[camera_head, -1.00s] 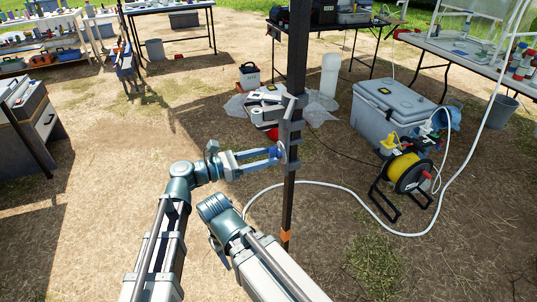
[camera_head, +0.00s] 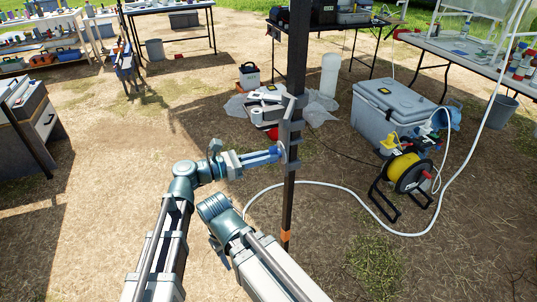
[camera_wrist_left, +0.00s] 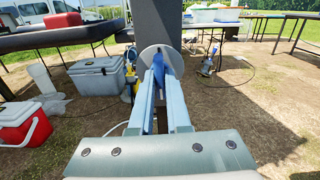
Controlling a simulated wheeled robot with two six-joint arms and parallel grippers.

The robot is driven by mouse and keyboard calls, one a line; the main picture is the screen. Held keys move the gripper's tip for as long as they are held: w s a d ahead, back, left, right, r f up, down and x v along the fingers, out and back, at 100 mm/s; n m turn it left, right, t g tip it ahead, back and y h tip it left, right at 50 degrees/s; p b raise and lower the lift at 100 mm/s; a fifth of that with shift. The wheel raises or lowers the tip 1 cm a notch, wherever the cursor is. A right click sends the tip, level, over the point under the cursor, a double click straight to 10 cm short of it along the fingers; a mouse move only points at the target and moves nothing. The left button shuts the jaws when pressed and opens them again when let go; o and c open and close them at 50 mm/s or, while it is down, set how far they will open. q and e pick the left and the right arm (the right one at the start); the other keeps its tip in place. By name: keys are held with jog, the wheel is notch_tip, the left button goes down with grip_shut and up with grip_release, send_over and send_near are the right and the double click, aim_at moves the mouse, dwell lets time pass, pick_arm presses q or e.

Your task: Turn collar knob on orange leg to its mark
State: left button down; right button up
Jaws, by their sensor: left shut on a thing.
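The dark leg (camera_head: 289,200) stands upright in the middle of the head view, with an orange band (camera_head: 286,236) low down. A grey collar (camera_head: 291,125) sits around it higher up. My left gripper (camera_head: 280,153) reaches in from the left, its fingers shut at the collar's side. In the left wrist view, my left gripper (camera_wrist_left: 160,75) is shut on a blue knob grip (camera_wrist_left: 167,66) in front of a round grey disc (camera_wrist_left: 148,55). The fingers hide most of the knob, and I cannot make out its mark. My right gripper is not in view.
A grey cooler (camera_head: 394,110) and a yellow cable reel (camera_head: 404,172) stand to the right behind the leg. A white hose (camera_head: 340,188) curves over the ground behind it. Tables stand farther back. The ground to the left is mostly clear.

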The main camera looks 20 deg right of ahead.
pick_arm(q)
jog(key=shift+n, duration=4.4)
jog(key=n, duration=0.4)
jog(key=shift+n, duration=0.3)
jog(key=c, duration=0.8)
grip_release()
jog(key=a, duration=1.4)
jog(key=shift+s, duration=0.25)
